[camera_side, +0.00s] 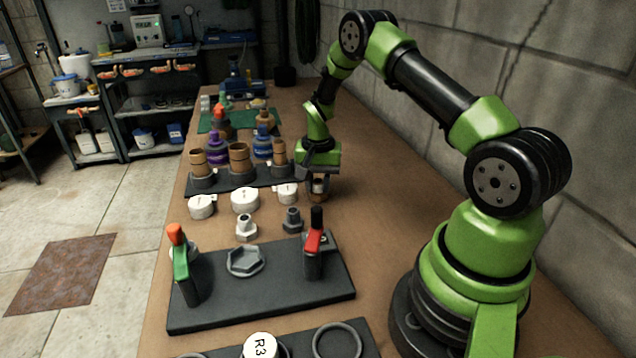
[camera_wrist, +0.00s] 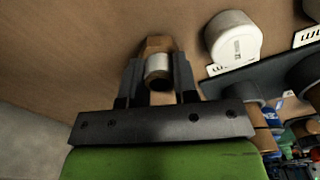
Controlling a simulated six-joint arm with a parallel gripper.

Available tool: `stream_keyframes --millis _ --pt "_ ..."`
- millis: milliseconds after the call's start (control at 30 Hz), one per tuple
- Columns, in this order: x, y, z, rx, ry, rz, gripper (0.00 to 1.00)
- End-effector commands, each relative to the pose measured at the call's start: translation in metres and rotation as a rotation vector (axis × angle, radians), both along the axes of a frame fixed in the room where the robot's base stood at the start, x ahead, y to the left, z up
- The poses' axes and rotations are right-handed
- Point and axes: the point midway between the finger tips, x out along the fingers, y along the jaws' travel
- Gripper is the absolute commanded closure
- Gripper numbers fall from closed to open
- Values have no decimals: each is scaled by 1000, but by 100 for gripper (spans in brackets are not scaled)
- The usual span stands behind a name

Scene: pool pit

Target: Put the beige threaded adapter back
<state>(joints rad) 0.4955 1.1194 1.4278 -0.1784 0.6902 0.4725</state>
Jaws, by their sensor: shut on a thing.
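My gripper (camera_side: 318,190) hangs low over the wooden bench, just right of the black rack. In the wrist view my gripper (camera_wrist: 157,78) is shut on a fitting with a brown-beige hex end and a pale round collar, apparently the beige threaded adapter (camera_wrist: 157,66). In the side view the adapter (camera_side: 319,187) is small and partly hidden by the fingers. I cannot tell whether it touches the bench. A pale fitting (camera_side: 246,229) and a dark grey fitting (camera_side: 292,221) stand on the bench nearer the camera.
The black rack (camera_side: 228,181) holds several tan-topped pieces. White round caps (camera_side: 245,200) lie before it; one cap (camera_wrist: 236,40) is close to my gripper's right. A dark plate (camera_side: 265,301) carries green- and red-handled valves and a hexagonal piece. Bare bench lies right of my gripper.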

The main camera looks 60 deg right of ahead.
Motion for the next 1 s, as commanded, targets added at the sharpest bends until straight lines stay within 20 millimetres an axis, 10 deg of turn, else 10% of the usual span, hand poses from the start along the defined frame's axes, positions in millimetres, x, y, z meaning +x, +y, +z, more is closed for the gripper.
stream_keyframes --millis 367,400,500,1000 --pt "0 0 -5 0 0 1 100" --pt "0 0 -5 0 0 1 70" --pt "0 0 -5 0 -1 1 48" --pt "1 -1 22 -3 -5 2 47"
